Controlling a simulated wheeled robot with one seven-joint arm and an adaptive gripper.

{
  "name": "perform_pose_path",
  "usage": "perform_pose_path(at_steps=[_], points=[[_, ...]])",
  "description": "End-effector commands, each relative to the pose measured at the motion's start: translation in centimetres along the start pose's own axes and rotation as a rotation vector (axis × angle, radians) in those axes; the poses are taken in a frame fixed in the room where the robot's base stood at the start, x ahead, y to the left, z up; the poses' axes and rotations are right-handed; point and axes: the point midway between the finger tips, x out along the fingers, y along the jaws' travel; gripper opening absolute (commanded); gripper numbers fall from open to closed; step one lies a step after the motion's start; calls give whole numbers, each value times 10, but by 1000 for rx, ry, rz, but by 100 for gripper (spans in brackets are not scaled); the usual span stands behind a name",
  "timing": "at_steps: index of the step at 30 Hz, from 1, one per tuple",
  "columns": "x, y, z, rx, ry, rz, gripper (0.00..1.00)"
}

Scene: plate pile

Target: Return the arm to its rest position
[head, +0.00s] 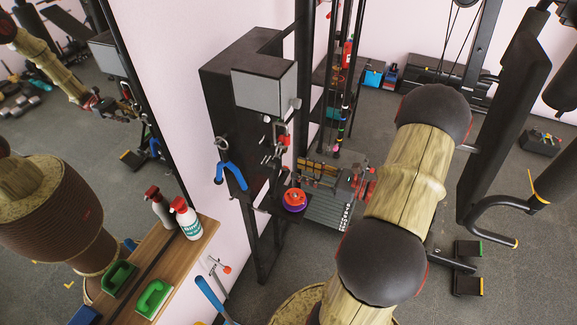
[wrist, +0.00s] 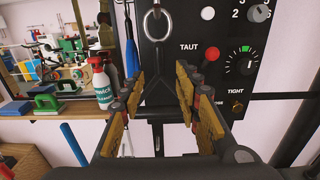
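My gripper (wrist: 162,80) is open in the wrist view, its two yellow-brown finger pads apart with nothing held between them. A black strap handle (wrist: 155,62) hangs from a metal ring beyond the gap, in front of a black control panel (wrist: 222,25). I cannot tell whether a finger touches the strap. My arm (head: 412,165) rises bent from the bottom of the head view, wood-patterned with dark round joints. The gripper seems to show beside it, small and partly hard to make out against the machine.
A wooden shelf (head: 193,255) holds bottles (head: 186,217) and green brushes (head: 153,297) at the lower left. A black cabinet (head: 228,85) stands by the wall. A small red and purple round pile (head: 294,198) sits on a ledge. Black gym frames (head: 500,120) stand at the right.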

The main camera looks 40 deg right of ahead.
Motion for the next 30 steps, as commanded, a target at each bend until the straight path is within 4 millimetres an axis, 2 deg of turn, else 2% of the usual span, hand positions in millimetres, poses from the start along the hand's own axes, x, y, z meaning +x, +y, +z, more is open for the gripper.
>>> perform_pose_path(at_steps=[3,7,20,23,27,30], points=[[-20,-1,0,1,-1,-4,33],[-32,0,0,1,-1,-2,33],[-37,0,-5,-18,17,-2,33],[-38,14,-24,-35,82,44,33],[-44,54,-50,-70,199,168,33],[-52,82,-58,-140,295,279,33]])
